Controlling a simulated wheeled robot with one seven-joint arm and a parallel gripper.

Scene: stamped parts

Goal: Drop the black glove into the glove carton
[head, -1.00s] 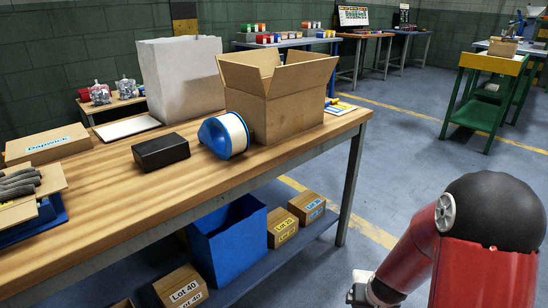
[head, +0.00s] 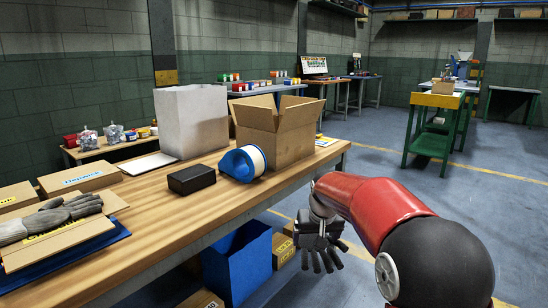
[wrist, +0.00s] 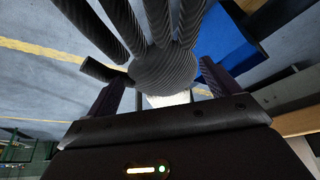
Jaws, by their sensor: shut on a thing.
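My gripper (head: 318,226) is at the end of my red arm, in front of the table's right end, beyond its edge. It is shut on a dark, ribbed glove (head: 324,248) that hangs with fingers down and spread. In the wrist view the black glove (wrist: 165,68) is pinched between both fingers of my gripper (wrist: 160,88). An open, plain cardboard carton (head: 286,138) stands on the table behind the gripper. At the far left, grey gloves (head: 52,216) lie on an opened, flat-looking carton (head: 62,240) with a yellow label; its inside is mostly hidden.
A blue bin (head: 238,262) sits below. Floor to the right is open, with a green cart (head: 432,135) beyond.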

